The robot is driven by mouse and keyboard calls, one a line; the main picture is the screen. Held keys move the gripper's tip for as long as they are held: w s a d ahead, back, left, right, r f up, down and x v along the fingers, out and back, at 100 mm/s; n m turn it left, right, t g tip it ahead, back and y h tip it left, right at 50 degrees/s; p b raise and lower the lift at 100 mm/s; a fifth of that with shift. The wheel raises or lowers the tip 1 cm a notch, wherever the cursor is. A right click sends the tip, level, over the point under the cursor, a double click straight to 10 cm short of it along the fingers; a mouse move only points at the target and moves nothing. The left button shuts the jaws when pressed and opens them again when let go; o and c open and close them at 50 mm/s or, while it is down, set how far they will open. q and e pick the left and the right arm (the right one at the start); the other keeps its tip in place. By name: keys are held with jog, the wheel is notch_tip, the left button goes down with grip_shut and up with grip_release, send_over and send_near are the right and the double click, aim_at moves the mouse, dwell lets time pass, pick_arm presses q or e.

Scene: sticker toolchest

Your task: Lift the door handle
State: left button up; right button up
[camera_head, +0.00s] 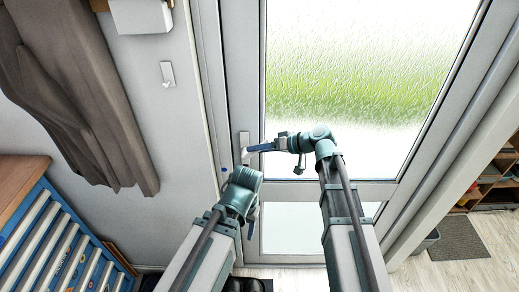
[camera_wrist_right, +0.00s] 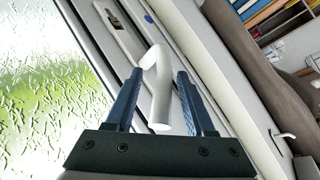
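The door handle (camera_wrist_right: 158,92) is a white curved lever. It shows between the two blue fingers of my right gripper (camera_wrist_right: 157,95) in the right wrist view, with gaps on both sides. The right gripper is open around the lever. In the head view, the right gripper (camera_head: 256,149) reaches leftward to the handle's pale plate (camera_head: 244,139) on the door frame. Its fingers hide most of the lever there. My left gripper (camera_head: 254,218) is lower, near the door's left edge, its fingers largely hidden by its own wrist.
The door (camera_head: 365,75) has a large frosted glass pane and a grey frame. A blue tool chest (camera_head: 45,240) stands at lower left, below a hanging brown curtain or cloth (camera_head: 75,90). A shelf (camera_head: 492,180) and dark mat (camera_head: 457,239) are at right.

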jog(key=shift+r, duration=0.1)
jog(key=shift+s+d+r+p, duration=0.15)
jog(key=shift+d+r+p, duration=0.05)
jog(key=shift+d+p, duration=0.15)
jog(key=p+v, duration=0.5)
jog(key=v, duration=0.8)
jog(key=shift+p, duration=0.4)
jog(key=shift+f, duration=0.15)
